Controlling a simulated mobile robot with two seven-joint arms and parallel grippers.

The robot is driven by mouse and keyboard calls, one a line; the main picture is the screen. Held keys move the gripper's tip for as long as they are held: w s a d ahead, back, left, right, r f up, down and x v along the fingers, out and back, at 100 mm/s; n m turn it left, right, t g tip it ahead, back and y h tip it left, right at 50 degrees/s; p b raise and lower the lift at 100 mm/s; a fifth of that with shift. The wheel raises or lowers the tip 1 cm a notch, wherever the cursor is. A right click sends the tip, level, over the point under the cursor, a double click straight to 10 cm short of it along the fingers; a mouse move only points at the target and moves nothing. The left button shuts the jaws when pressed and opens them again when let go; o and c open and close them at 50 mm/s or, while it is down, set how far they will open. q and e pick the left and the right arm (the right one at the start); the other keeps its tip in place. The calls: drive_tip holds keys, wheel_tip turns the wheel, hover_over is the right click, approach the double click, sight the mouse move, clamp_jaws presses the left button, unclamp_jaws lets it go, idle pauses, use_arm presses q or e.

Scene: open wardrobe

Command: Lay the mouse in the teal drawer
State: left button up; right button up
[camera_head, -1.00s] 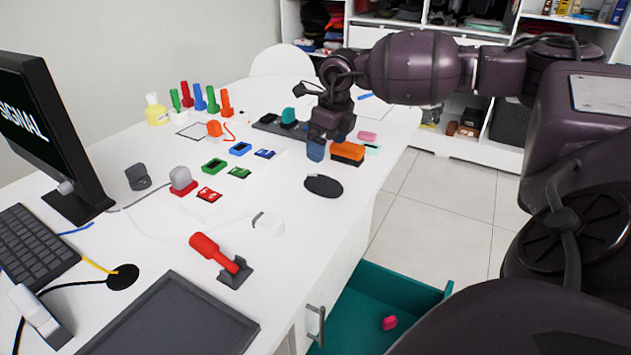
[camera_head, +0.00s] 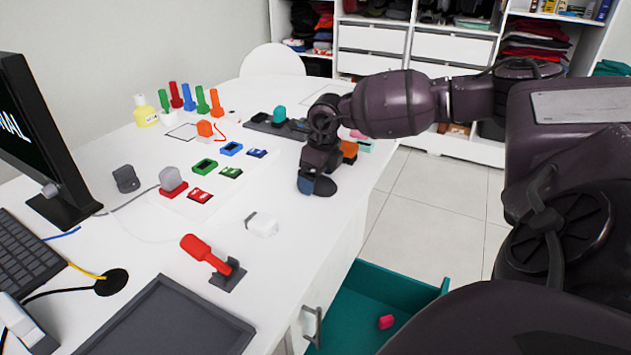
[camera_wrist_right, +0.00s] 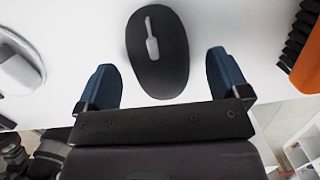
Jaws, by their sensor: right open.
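The mouse (camera_wrist_right: 157,45) is a dark oval with a light grey strip, lying on the white desk. In the head view my right gripper and wrist hide it. My right gripper (camera_head: 317,186) is low over the desk where the mouse lies. In the right wrist view my right gripper (camera_wrist_right: 163,82) is open, with its blue fingertips on either side of the mouse's near end. The teal drawer (camera_head: 350,312) is pulled out below the desk's right edge, with a pink item (camera_head: 386,322) inside. My left gripper is not in view.
A red-handled tool on a dark stand (camera_head: 207,256), a white device (camera_head: 262,225) and a dark tray (camera_head: 170,322) are on the desk. An orange block (camera_head: 349,149) stands behind my gripper. Small coloured items fill the desk's middle. Floor shows right of the desk.

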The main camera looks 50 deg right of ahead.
drive_tip(key=shift+f, duration=0.4)
drive_tip(key=shift+r, duration=0.1)
drive_tip(key=c, duration=1.1)
drive_tip(key=shift+r, duration=0.1)
